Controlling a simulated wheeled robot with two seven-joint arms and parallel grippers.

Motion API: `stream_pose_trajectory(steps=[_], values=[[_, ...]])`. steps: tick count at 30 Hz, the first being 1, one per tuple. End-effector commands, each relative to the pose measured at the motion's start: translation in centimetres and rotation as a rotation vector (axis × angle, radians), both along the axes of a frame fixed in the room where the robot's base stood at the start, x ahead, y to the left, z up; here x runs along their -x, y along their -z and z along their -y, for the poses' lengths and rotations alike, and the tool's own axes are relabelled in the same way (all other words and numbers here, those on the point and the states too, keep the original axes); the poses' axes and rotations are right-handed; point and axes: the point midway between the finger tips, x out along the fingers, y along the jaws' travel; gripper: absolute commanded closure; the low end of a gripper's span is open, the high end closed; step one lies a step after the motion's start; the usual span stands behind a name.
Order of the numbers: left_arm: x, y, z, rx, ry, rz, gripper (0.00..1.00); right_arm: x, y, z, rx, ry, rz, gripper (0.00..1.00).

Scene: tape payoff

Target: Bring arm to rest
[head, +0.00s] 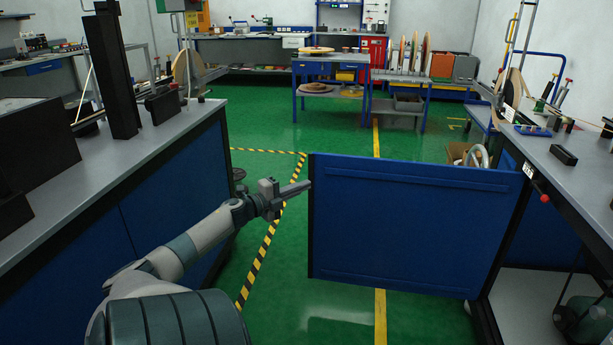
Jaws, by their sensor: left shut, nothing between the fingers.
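My left arm reaches in from the bottom left of the head view. Its gripper (295,188) is shut with nothing in it and points right. In the picture its fingertips lie beside the left edge of a blue panel (415,225); I cannot tell whether they touch it. The panel stands upright across the aisle and reaches to the right-hand bench. My right arm and gripper are not in view.
A grey-topped bench (110,172) with dark blocks stands left, close to my arm. Another bench (590,170) stands right. Green floor (265,130) is open beyond the panel, up to a blue table (328,58). Yellow-black tape (262,255) runs along the floor.

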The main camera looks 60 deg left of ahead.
Motion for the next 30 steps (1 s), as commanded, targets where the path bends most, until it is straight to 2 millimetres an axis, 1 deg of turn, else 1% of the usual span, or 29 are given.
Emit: stream_pose_trajectory(steps=[16, 20, 23, 26, 29, 30], values=[[0.0, 0.0, 0.0, 0.001, 0.000, 0.000, 1.00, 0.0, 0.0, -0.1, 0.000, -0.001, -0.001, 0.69], [0.0, 0.6, 0.4, 0.011, -0.002, -0.003, 1.00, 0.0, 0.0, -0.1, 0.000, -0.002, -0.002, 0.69], [0.0, 2.0, 1.5, 0.043, -0.010, -0.008, 1.00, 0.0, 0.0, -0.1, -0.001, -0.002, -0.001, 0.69], [0.0, 4.5, 3.6, 0.101, -0.026, -0.019, 1.00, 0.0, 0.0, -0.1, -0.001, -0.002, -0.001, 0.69], [0.2, 7.9, 6.8, 0.189, -0.049, -0.039, 1.00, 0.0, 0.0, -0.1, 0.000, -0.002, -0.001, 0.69], [0.4, 9.5, 8.4, 0.230, -0.061, -0.050, 1.00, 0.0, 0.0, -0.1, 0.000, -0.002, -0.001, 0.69]])
